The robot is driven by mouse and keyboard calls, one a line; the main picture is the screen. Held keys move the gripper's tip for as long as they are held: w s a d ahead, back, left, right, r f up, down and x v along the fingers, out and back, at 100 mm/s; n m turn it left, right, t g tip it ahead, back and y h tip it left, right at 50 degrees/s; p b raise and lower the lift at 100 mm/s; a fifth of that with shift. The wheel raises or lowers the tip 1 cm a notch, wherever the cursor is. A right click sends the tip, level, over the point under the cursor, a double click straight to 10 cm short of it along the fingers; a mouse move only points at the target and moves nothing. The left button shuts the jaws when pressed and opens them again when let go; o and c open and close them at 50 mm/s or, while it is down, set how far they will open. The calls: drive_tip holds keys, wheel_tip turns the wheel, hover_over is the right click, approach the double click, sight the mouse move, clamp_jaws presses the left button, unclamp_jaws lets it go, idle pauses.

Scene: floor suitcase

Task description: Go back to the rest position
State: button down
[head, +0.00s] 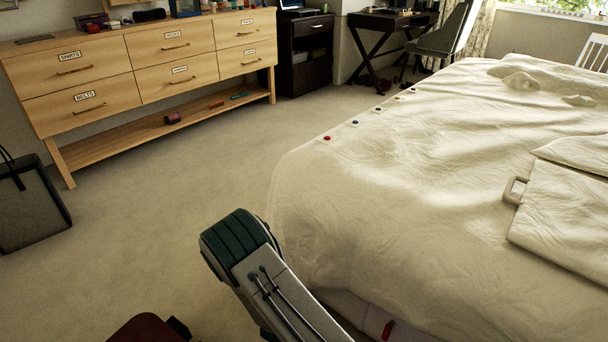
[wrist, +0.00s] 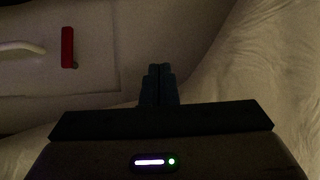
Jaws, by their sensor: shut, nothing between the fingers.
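My gripper (wrist: 159,72) shows in the wrist view with its two dark fingers together and nothing between them. It is low, close to pale cloth on the right. Behind the fingers is a dim pale panel (wrist: 105,75) with a light curved handle (wrist: 22,47) and a small red tag (wrist: 67,47). In the head view my arm rises at the bottom centre beside the bed, and my gripper is out of sight there.
The bed (head: 400,200) fills the right side, with a pale folded item with a handle (head: 565,205) on it. A wooden dresser (head: 150,70) stands at the back left. A dark bag (head: 30,205) is at the left edge. The carpet (head: 190,165) between is clear.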

drive_tip(key=w+a+r+g+y+p, duration=0.1)
drive_tip(key=w+a+r+y+p, duration=0.2)
drive_tip(key=r, duration=0.8)
drive_tip(key=a+r+g+y+p, duration=0.1)
drive_tip(key=r+y+p, duration=0.1)
drive_tip(key=r+p, duration=0.65)
wheel_tip(320, 180, up, 25)
drive_tip(key=s+d+n+y+p, duration=0.1)
drive_tip(key=s+n+y+p, duration=0.2)
drive_tip(key=p, duration=0.3)
drive_tip(key=s+d+r+n+g+p, duration=0.1)
drive_tip(key=s+d+r+p, duration=0.3)
drive_tip(key=r, duration=0.6)
drive_tip(key=s+d+r+n+g+h+p, duration=0.1)
drive_tip(key=s+d+r+n+p, duration=0.1)
drive_tip(key=s+d+r+p, duration=0.3)
drive_tip(key=s+d+r+n+g+p, duration=0.1)
drive_tip(key=s+d+r+p, duration=0.4)
drive_tip(key=s+r, duration=0.5)
wheel_tip(320, 180, up, 5)
drive_tip(key=shift+r+n+h+p, duration=0.15)
drive_tip(key=shift+n+h+p, duration=0.2)
drive_tip(key=shift+p, duration=0.55)
